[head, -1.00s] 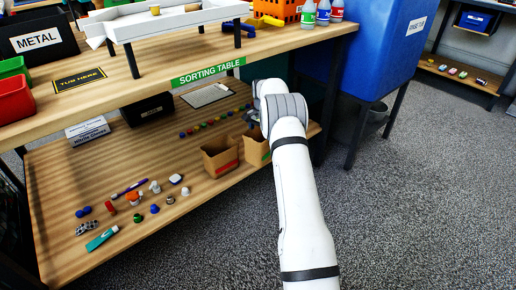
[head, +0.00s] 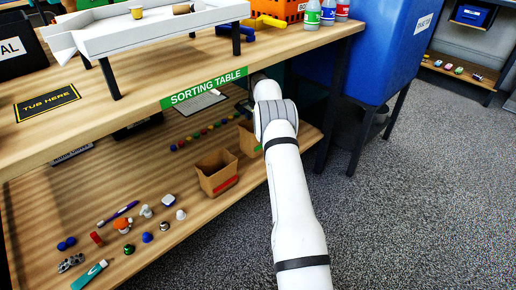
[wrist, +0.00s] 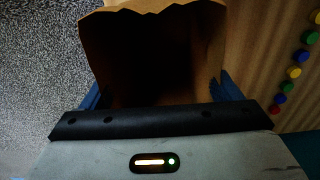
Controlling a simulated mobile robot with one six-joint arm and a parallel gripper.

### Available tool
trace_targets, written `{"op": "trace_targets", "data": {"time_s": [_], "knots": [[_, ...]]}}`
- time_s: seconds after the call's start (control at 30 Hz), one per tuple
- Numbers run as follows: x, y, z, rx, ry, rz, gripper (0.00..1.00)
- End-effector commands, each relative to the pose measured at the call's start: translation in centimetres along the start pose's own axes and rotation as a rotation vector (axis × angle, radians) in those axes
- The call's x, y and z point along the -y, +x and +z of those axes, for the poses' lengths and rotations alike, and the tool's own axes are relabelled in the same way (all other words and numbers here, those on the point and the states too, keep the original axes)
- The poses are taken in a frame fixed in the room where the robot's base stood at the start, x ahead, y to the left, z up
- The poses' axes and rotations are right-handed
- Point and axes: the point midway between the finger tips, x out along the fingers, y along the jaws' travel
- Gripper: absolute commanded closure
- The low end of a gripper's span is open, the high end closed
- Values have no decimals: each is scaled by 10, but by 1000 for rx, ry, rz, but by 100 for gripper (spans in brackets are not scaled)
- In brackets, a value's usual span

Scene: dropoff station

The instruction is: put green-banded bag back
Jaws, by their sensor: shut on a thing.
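The green-banded bag (head: 246,138) is a small open brown paper bag on the lower shelf of the sorting table, partly hidden behind my arm in the head view. A bit of its green band shows low on its side. In the wrist view the bag (wrist: 155,45) stands open with a jagged rim and a dark inside. My gripper (wrist: 160,92) has its blue fingers on either side of this bag and is shut on it. In the head view the fingers are hidden by my arm and the table edge. Whether the bag touches the shelf cannot be told.
A red-banded bag (head: 217,174) stands nearer on the same shelf, to the left. A row of coloured buttons (head: 207,132) lies behind. Small loose items (head: 123,224) lie at the shelf's front left. The tabletop edge (head: 120,115) overhangs; a table leg (head: 334,112) stands right.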

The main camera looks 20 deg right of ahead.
Motion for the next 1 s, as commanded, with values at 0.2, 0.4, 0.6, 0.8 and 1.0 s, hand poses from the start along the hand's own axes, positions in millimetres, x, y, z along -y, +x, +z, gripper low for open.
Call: {"op": "trace_targets", "data": {"time_s": [0.2, 0.4, 0.6, 0.8, 1.0], "knots": [[-2, 32, -2, 1, 3, 1, 48], [-3, 64, -2, 2, 5, 2, 48], [-3, 76, -3, -1, 5, -1, 48], [-3, 76, -4, 0, 6, 0, 48], [-3, 78, -4, 0, 6, 0, 8]]}}
